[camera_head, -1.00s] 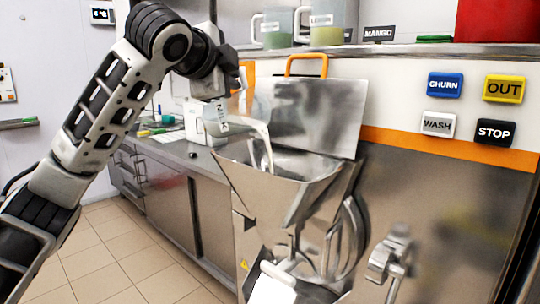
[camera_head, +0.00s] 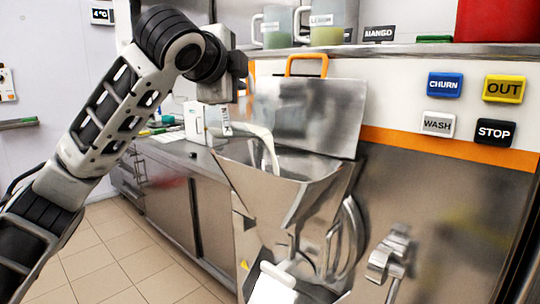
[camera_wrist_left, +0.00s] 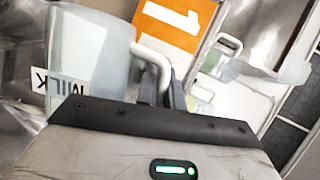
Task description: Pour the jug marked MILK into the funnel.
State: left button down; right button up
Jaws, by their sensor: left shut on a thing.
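The milk level inside the jug is hard to tell. My right gripper is not in view.
The steel lid (camera_head: 310,115) with an orange handle stands raised behind the funnel. Jugs (camera_head: 327,22) stand on the shelf above. Buttons, including CHURN (camera_head: 445,84) and STOP (camera_head: 494,132), are on the right wall.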

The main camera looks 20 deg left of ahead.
pick_arm(q)
jog(key=shift+s+d+r+m+y, duration=0.15)
jog(key=shift+d+r+m+y, duration=0.15)
jog(key=shift+d+r+m, duration=0.3)
dwell(0.7)
jog(key=shift+s+d+r+m+t, duration=0.1)
jog(key=shift+d+m+t, duration=0.2)
jog(key=shift+d, duration=0.15)
jog(key=shift+s+d+r+m+t, duration=0.1)
jog(key=shift+d+m+t, duration=0.1)
jog(key=shift+d+m, duration=0.15)
dwell(0.3)
